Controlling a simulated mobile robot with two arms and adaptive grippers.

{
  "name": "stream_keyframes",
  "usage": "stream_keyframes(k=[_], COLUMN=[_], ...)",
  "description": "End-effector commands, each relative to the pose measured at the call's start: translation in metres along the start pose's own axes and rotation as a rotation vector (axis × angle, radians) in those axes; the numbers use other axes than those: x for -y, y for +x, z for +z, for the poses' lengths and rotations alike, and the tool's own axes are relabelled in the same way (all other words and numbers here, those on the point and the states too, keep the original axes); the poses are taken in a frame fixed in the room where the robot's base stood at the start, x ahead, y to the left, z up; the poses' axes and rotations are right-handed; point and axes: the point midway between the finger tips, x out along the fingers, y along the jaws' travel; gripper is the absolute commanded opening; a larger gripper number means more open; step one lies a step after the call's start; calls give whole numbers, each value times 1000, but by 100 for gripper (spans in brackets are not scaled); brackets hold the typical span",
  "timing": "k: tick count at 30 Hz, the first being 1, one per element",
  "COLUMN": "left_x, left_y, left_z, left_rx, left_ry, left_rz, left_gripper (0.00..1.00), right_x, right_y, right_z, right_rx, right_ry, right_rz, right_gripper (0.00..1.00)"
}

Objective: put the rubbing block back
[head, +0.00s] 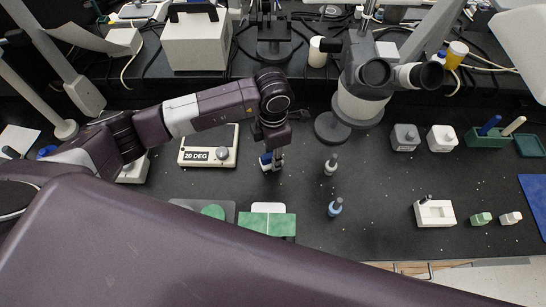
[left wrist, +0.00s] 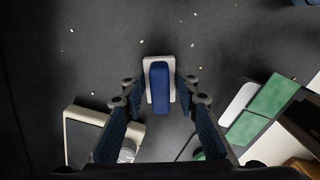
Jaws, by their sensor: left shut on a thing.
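The rubbing block (left wrist: 160,88) has a blue handle on a pale base and sits between the two fingers of my left gripper (left wrist: 165,98) in the left wrist view. In the head view my left gripper (head: 272,156) points down over the dark bench, right of the 20 DEG plate, and is shut on the block (head: 267,160). Whether the block touches the bench is hard to tell. My right gripper is out of view.
The 20 DEG plate (head: 208,146) is at left. A green-and-white plate (head: 267,221) lies below the gripper. Two small bottles (head: 331,164) (head: 335,207) stand to the right. A microscope (head: 360,100) stands behind. A green holder (head: 487,138) with sticks is at far right.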

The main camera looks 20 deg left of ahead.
Motion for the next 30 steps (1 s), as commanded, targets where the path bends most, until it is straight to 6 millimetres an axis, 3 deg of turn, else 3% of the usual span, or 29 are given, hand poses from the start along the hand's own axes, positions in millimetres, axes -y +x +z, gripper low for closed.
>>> stream_keyframes(k=[5,17,18,21,30], left_x=[0,0,0,0,0], left_y=[20,26,24,24,23], left_z=[1,1,1,0,0], left_rx=[1,2,2,1,1], left_ry=[0,0,0,0,0], left_rz=[-1,1,0,0,0], left_gripper=[6,6,33,44,46], right_x=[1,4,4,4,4], right_y=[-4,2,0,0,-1], right_z=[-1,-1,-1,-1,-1], right_rx=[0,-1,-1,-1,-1], right_ry=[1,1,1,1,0], right_rz=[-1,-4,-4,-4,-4], right_gripper=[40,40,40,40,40])
